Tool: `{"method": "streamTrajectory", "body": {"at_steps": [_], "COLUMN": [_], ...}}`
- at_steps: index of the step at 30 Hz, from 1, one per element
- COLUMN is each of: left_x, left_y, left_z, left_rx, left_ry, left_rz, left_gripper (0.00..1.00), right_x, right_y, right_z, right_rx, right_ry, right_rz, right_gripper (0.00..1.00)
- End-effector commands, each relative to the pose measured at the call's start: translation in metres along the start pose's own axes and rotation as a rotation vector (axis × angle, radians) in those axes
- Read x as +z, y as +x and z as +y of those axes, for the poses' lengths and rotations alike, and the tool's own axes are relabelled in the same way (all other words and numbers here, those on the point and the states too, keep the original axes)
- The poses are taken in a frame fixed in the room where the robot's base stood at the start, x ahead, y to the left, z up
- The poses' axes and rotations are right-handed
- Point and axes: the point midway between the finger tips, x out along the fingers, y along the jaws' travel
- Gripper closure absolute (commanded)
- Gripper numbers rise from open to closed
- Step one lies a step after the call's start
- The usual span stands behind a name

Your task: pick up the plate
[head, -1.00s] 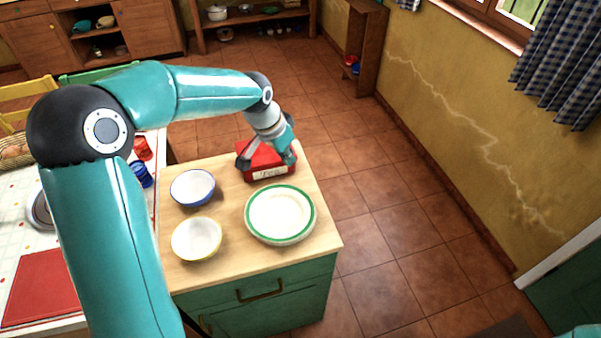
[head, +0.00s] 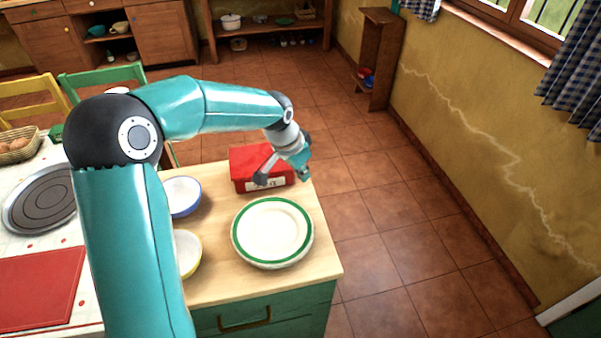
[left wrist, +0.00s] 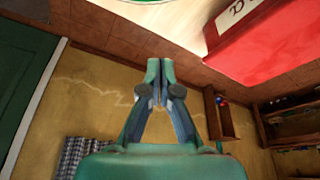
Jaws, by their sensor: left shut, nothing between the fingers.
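The plate (head: 272,232) is white with a green rim and lies at the right front of a wooden counter top, seemingly stacked on another pale plate. A sliver of its green rim shows at the top edge of the left wrist view (left wrist: 150,1). My left gripper (head: 302,174) is beyond the plate, at the right end of a red box, above the counter's far edge and apart from the plate. In the left wrist view my left gripper's fingertips (left wrist: 160,66) are together with nothing between them. My right gripper is not in view.
The red box (head: 250,160) stands behind the plate and also shows in the left wrist view (left wrist: 275,50). A blue-rimmed bowl (head: 183,195) and a yellow-rimmed bowl (head: 187,252) stand left of the plate, partly hidden by my left arm. Tiled floor right of the counter is clear.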

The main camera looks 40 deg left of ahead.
Motion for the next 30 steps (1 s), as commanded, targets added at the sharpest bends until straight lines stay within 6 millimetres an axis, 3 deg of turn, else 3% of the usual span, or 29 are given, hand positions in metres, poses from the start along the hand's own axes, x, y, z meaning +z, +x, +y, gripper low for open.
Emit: {"method": "streamTrajectory", "body": {"at_steps": [11,12,18,30], "left_x": [0.003,0.01,0.033,0.04], "left_y": [0.077,0.068,0.061,0.059], "left_z": [-0.002,-0.004,-0.003,-0.003], "left_rx": [0.001,-0.002,-0.002,-0.002], "left_ry": [-0.005,-0.007,-0.005,-0.005], "left_rz": [-0.005,-0.001,-0.002,-0.001], "left_gripper": [1.0,1.0,1.0,1.0], "right_x": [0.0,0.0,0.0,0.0], "right_y": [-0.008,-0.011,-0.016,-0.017], "right_z": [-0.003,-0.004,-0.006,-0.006], "right_rx": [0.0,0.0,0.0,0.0], "right_ry": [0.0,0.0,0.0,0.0], "right_rz": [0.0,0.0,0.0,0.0], "right_gripper": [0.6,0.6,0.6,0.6]}}
